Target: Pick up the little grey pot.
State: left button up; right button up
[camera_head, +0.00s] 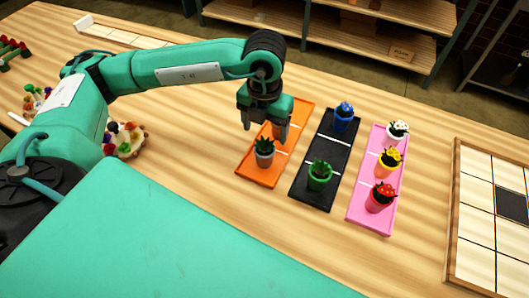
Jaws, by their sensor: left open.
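The little grey pot (264,158) holds a dark green plant and stands upright on the near part of the orange tray (258,181). My left gripper (265,133) points down over the orange tray, just behind and above the grey pot in the picture. Its two fingers are apart, with no pot held between them. An orange pot (278,131) shows partly behind the fingers; most of it is hidden. My right gripper is out of view.
The black tray (313,198) carries a blue pot (343,123) and a green pot (319,183). The pink tray (369,224) carries white, yellow and red pots. A gridded board (480,230) lies at right. Bare wood lies in front of the trays.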

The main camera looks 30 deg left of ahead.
aim_at(264, 141)
pick_arm(q)
jog(key=shift+f, duration=0.7)
jog(key=f, duration=0.1)
jog(key=f+p, duration=0.1)
jog(key=f, duration=0.2)
jog(key=shift+s+d+f+p, duration=0.1)
jog(key=shift+s+p, duration=0.25)
jog(key=shift+p, duration=0.05)
jog(key=shift+f, duration=0.5)
jog(key=shift+w, duration=0.1)
jog(key=c, duration=1.3)
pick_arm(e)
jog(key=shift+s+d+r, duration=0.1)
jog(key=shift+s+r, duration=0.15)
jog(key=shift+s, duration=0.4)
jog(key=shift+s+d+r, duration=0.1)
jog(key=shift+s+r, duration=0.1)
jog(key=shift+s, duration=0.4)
pick_arm(q)
jog(key=shift+r, duration=0.1)
